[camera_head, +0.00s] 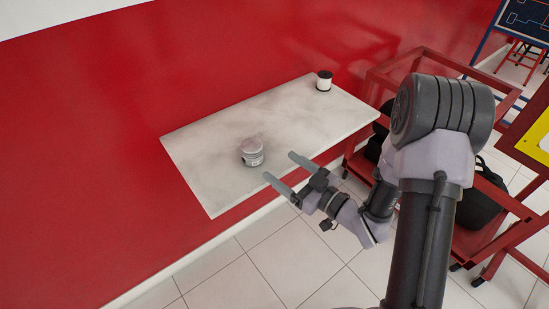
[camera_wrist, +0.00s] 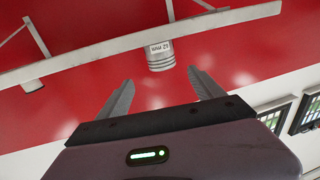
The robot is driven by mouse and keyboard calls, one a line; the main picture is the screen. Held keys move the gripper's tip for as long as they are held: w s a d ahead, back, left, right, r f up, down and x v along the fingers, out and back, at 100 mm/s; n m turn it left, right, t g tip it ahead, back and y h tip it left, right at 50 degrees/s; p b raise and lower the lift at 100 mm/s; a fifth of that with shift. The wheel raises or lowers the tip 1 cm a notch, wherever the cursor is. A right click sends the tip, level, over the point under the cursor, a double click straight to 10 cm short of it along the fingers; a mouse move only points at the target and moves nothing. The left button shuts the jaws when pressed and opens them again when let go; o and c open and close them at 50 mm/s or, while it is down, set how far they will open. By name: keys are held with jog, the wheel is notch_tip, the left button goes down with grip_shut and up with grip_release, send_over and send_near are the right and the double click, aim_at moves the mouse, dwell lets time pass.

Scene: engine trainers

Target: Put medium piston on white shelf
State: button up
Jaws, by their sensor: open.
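The white shelf (camera_head: 215,148) is a pale, grey-streaked board against the red wall. A grey metal piston (camera_head: 252,152) with a small white label stands on it near the front middle. The piston also shows in the wrist view (camera_wrist: 160,60), which appears upside down; its label ends in "mm", but the digits are unclear. I cannot tell its size class. My gripper (camera_head: 280,165) is open and empty at the shelf's front edge. Its two fingers point at the piston, which is just beyond the fingertips and not between them. The fingers also show in the wrist view (camera_wrist: 160,78).
A small white cylinder with a dark top (camera_head: 324,82) stands at the shelf's far right corner. A red wheeled frame (camera_head: 400,72) stands right of the shelf, with black cases (camera_head: 482,204) low in it. The left part of the shelf is clear.

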jog(key=w+d+r+m+h, duration=0.2)
jog(key=w+d+r+h, duration=0.2)
jog(key=w+d+h, duration=0.1)
jog(key=s+d+r+m+g+h, duration=0.1)
jog(key=s+d+r+m+h, duration=0.3)
jog(key=d+r+m+h, duration=0.25)
jog(key=s+a+r+m+g, duration=0.1)
jog(key=s+a+m+g, duration=0.1)
jog(key=s, duration=1)
jog(key=s+a+r+m+g+y, duration=0.1)
jog(key=s+a+g, duration=0.3)
jog(key=s, duration=0.8)
jog(key=shift+a+r+m, duration=0.7)
jog(key=shift+r+m, duration=0.05)
